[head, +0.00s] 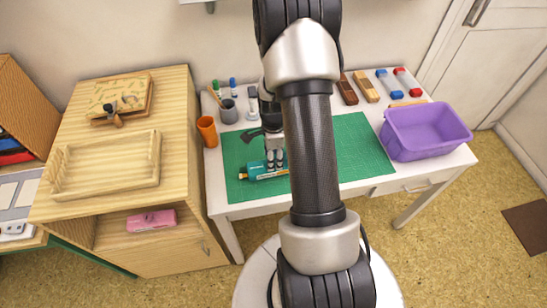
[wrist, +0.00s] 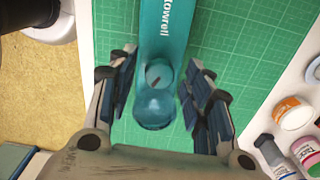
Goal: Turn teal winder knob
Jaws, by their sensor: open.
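A teal device (head: 262,171) with white lettering lies near the front left of the green cutting mat. In the wrist view its long teal body (wrist: 165,30) runs down from the top edge. My gripper (wrist: 160,92) is open, with one finger on each side of the knob end and green mat visible in the gaps. In the head view my gripper (head: 275,160) is low over the device, and my arm hides part of that area.
A purple bin (head: 425,132) stands at the right. An orange cup (head: 207,131) and a grey cup (head: 229,111) stand at the left. Several small bottles (wrist: 290,112) stand at the right in the wrist view.

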